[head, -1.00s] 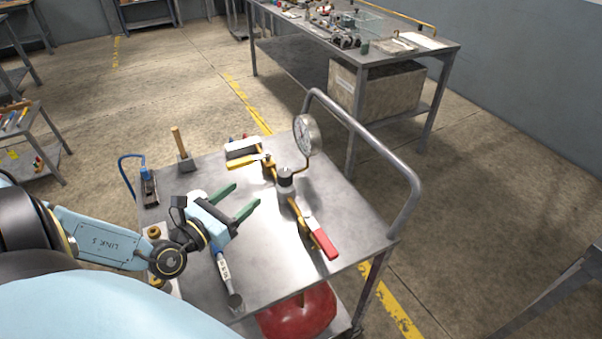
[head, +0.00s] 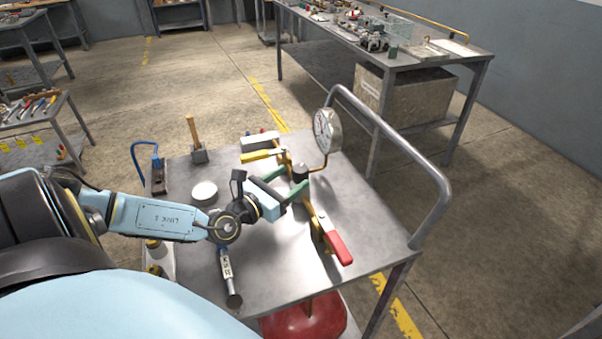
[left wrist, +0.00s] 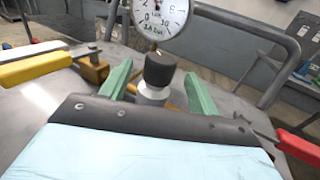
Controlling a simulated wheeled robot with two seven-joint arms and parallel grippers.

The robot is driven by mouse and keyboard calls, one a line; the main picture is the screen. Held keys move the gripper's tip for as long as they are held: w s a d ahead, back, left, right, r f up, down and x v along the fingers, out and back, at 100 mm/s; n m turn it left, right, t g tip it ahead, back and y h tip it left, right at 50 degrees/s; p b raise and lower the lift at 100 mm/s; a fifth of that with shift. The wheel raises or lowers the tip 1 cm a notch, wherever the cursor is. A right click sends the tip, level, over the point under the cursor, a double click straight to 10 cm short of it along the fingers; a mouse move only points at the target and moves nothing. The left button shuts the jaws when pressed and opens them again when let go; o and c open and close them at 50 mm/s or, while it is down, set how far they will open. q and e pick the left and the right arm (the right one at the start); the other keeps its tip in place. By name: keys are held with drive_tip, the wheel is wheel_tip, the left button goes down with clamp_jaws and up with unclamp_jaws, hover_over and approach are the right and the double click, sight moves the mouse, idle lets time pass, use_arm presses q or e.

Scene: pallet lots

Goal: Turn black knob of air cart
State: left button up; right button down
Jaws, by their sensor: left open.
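The air cart (head: 270,265) is a grey metal cart with a brass pipe assembly on its top. The black knob (head: 299,173) stands on the pipe, below and left of the round pressure gauge (head: 327,131). In the left wrist view the black knob (left wrist: 159,69) sits on a silver collar, between the two green fingers. My left gripper (head: 294,186) is open at the knob, its fingers on either side of it. Whether they touch the knob I cannot tell. The gauge dial (left wrist: 160,14) shows behind the knob. My right gripper is not in view.
A red-handled lever (head: 336,247) and a yellow-handled lever (head: 262,155) lie along the pipe. A mallet (head: 196,145), a white round lid (head: 203,193) and a hammer (head: 229,277) are on the cart. A tubular handle (head: 420,165) bounds its right side.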

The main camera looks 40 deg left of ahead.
sight(293, 175)
use_arm(q)
drive_tip(key=w, duration=0.3)
drive_tip(key=shift+w, duration=0.3)
drive_tip(key=shift+w+d, duration=0.1)
drive_tip(key=shift+w, duration=0.45)
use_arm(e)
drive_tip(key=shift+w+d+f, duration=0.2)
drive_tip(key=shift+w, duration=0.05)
use_arm(q)
drive_tip(key=shift+c, duration=0.4)
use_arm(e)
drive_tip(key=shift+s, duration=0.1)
use_arm(q)
drive_tip(key=c, duration=0.9)
drive_tip(key=shift+f+b, duration=0.1)
drive_tip(key=shift+b, duration=0.5)
drive_tip(key=m+h+b, duration=0.1)
drive_tip(key=b, duration=0.1)
drive_tip(key=shift+h+b, duration=0.3)
drive_tip(key=shift+b, duration=0.1)
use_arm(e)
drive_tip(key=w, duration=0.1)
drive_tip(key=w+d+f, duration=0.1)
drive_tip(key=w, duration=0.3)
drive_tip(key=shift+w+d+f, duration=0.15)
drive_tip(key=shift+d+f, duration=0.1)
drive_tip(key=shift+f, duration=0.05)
